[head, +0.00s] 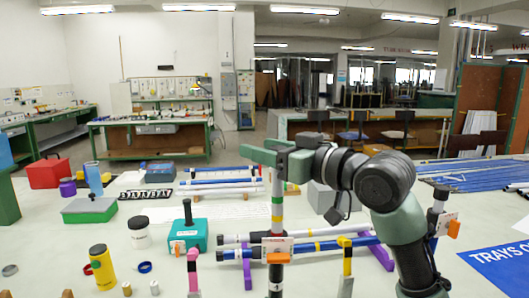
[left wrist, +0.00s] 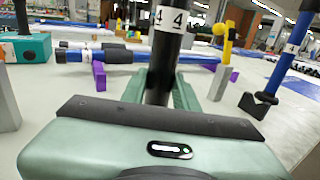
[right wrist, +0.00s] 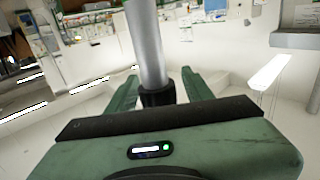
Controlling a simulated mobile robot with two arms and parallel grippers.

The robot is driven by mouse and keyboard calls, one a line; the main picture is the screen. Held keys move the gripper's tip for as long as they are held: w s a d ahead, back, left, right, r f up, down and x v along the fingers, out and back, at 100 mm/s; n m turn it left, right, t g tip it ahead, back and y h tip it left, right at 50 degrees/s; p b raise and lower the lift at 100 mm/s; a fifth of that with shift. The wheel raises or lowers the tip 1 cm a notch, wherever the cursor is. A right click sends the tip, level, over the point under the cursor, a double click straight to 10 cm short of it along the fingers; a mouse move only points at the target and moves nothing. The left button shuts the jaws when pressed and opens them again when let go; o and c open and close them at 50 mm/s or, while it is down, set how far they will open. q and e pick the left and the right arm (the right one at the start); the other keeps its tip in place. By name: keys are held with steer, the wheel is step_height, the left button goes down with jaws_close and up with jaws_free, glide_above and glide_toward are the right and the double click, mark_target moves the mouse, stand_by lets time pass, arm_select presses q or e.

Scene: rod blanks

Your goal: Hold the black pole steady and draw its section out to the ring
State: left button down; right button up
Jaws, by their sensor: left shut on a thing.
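The black pole (head: 275,284) stands upright near the front of the table. Its paler section (head: 277,185), with green and yellow bands, rises out of a collar with a white label and an orange part. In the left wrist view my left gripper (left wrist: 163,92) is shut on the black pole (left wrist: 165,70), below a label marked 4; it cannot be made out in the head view. My right gripper (head: 264,152) is at the section's top. In the right wrist view its fingers (right wrist: 158,88) stand either side of the grey section (right wrist: 148,45) and its black end, with narrow gaps.
Another upright pole (head: 438,205) stands right of my right arm. Blue and white tubes (head: 318,247) lie on purple supports behind the black pole. A pink holder (head: 193,270) and a yellow one (head: 346,262) stand either side. A teal box (head: 188,235) sits at left.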

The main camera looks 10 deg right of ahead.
arm_select(q)
steer(key=shift+f, duration=0.25)
arm_select(e)
steer(key=v, duration=1.2)
arm_select(q)
steer(key=c, duration=1)
jaws_free()
steer(key=shift+r, duration=0.1)
